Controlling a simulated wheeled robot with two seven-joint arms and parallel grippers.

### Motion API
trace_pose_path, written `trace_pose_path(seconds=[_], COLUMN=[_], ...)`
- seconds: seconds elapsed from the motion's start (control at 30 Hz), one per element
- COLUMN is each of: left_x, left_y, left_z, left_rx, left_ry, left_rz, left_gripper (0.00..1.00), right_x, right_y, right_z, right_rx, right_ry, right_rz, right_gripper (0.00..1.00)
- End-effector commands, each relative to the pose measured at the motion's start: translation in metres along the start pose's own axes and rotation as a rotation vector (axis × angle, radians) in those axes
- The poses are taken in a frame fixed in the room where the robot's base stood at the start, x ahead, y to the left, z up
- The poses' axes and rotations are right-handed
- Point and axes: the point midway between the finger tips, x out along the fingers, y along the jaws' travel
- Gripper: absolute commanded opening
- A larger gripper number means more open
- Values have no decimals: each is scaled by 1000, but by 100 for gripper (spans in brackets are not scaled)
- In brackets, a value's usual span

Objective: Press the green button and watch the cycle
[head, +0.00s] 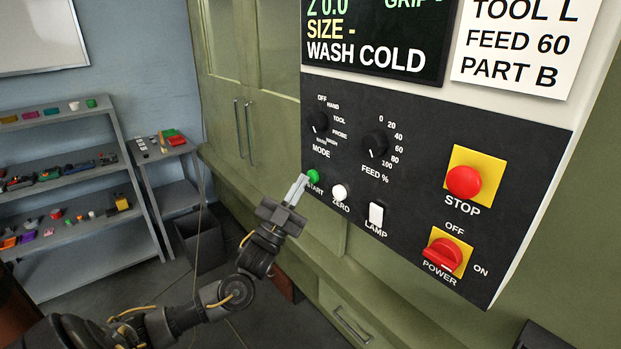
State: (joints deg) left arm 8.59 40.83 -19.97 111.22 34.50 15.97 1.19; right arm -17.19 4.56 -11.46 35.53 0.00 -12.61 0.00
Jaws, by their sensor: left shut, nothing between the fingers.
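The green START button (313,177) is on the black control panel (420,235), at its lower left. My left gripper (298,188) is shut and empty, with its fingertips right beside the button in the picture. I cannot tell whether they touch it. The screen (375,35) above the panel reads "Z 0.0", "SIZE -" and "WASH COLD"; a "GRIP -" line is cut off at the top. My right gripper is not in view.
The white ZERO button (339,192), white LAMP switch (376,214), red STOP button (463,181) and red POWER knob (441,253) are nearby. MODE (318,122) and FEED (375,144) knobs sit above. A shelf (75,168) with small parts stands left.

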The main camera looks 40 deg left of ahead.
Motion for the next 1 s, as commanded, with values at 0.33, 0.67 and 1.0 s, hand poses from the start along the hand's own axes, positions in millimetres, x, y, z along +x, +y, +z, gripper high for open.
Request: trace_pose_path(seconds=[0.33, 0.67, 1.0], left_x=[3, 6, 9], left_y=[2, 4, 6], left_z=[2, 4, 6], left_rx=[0, 1, 0], left_ry=[0, 0, 0], left_rz=[-1, -1, 0], left_gripper=[0, 0, 0], right_x=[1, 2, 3], right_y=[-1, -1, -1], right_z=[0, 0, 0], right_rx=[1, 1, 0], right_ry=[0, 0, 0], right_rz=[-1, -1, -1], right_gripper=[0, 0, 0])
